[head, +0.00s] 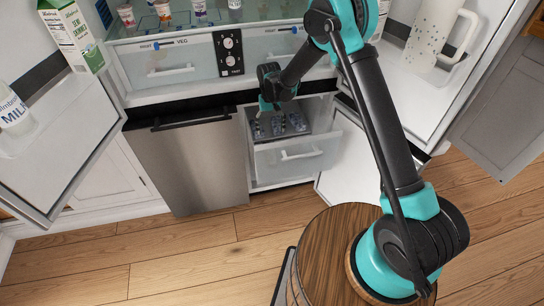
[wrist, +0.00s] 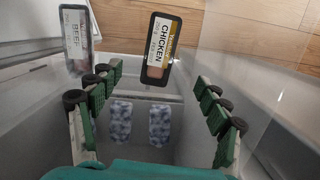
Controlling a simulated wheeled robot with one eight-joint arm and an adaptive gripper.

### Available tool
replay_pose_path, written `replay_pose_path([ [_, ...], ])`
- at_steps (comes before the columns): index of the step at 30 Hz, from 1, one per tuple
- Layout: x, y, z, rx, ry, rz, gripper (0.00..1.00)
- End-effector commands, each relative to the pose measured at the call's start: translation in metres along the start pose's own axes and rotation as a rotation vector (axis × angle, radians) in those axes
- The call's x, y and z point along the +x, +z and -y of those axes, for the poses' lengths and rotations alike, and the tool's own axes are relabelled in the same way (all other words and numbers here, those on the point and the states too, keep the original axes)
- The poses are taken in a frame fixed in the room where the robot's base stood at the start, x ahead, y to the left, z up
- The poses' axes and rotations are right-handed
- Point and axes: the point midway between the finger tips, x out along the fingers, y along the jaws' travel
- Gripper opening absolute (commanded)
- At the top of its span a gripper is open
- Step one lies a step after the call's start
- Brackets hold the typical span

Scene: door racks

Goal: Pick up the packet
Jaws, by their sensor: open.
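Several packets are in the open drawer (head: 297,162) low in the fridge. In the wrist view, a black packet labelled CHICKEN (wrist: 160,50) is ahead, between and beyond the fingertips. A packet labelled BEEF (wrist: 76,40) is at the upper left, beyond the left finger. Two blue-white patterned packets (wrist: 121,123) (wrist: 160,127) lie lower down, between the fingers. The task does not say which packet is meant. My gripper (wrist: 158,85) is open and empty, with no packet touching both fingers. In the head view, my gripper (head: 268,105) points down at the drawer's left part.
The drawer walls stand close on both sides of my fingers. A closed upper drawer (head: 170,70) is above left. A steel panel (head: 190,165) stands left of the open drawer. Open fridge doors flank both sides, holding a milk carton (head: 75,35) and a white jug (head: 435,38).

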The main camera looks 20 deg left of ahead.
Motion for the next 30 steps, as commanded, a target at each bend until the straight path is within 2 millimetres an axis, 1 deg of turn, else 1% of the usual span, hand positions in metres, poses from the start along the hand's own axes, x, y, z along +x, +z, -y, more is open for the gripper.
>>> replay_pose_path([
  [5, 0.023, -0.004, 0.003, -0.002, 0.001, 0.003, 0.77],
  [12, 0.068, -0.011, 0.002, -0.002, 0.001, 0.002, 0.77],
  [16, 0.085, -0.013, 0.002, -0.002, 0.001, 0.002, 0.77],
  [23, 0.099, -0.012, 0.002, -0.002, 0.001, 0.002, 0.77],
  [26, 0.112, -0.012, 0.002, -0.002, 0.001, 0.002, 0.77],
  [30, 0.135, -0.012, 0.002, -0.002, 0.001, 0.002, 0.77],
])
